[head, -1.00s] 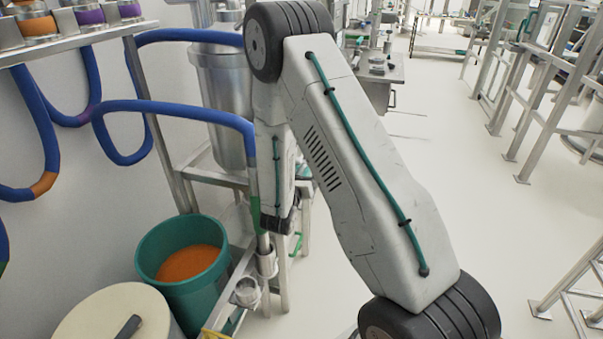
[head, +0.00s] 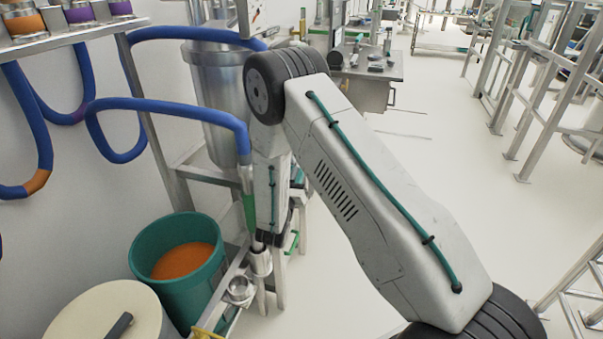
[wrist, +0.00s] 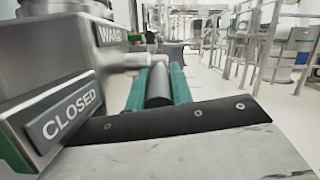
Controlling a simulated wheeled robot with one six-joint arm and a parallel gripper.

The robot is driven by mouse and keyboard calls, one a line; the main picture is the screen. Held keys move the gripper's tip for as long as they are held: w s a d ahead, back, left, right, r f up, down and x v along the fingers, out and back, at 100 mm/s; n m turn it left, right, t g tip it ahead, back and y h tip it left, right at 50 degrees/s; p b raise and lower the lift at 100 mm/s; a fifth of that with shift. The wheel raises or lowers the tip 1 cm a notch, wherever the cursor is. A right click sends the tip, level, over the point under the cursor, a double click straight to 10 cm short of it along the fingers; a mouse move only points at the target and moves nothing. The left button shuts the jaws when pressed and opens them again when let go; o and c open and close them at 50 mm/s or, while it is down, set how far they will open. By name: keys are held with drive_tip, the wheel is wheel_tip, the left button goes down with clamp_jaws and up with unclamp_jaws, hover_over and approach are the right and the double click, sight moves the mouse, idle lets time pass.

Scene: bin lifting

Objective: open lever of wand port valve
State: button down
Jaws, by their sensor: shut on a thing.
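In the wrist view, a grey metal valve body on the left carries a plate reading CLOSED (wrist: 65,115) and a partly cut-off plate reading WAND (wrist: 108,35). A metal stem leads from it to the dark cylindrical grip of the lever (wrist: 158,88). My gripper (wrist: 158,80) has its green fingers on either side of this grip and is shut on it. In the head view my gripper (head: 293,242) is small and mostly hidden behind my arm, low beside the metal stand. The lever cannot be made out there.
A blue hose (head: 180,104) runs to a green-sleeved wand (head: 249,212) standing at a metal port (head: 260,262). A teal bin (head: 150,285) with orange contents and a cream-lidded drum (head: 75,325) stand at lower left. A steel vessel (head: 205,80) is behind. Open floor lies right.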

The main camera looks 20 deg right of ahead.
drive_tip(key=c, duration=1.2)
unclamp_jaws()
drive_tip(key=shift+a, duration=0.1)
drive_tip(key=shift+c, duration=0.2)
drive_tip(key=v, duration=0.8)
drive_tip(key=shift+f, duration=0.1)
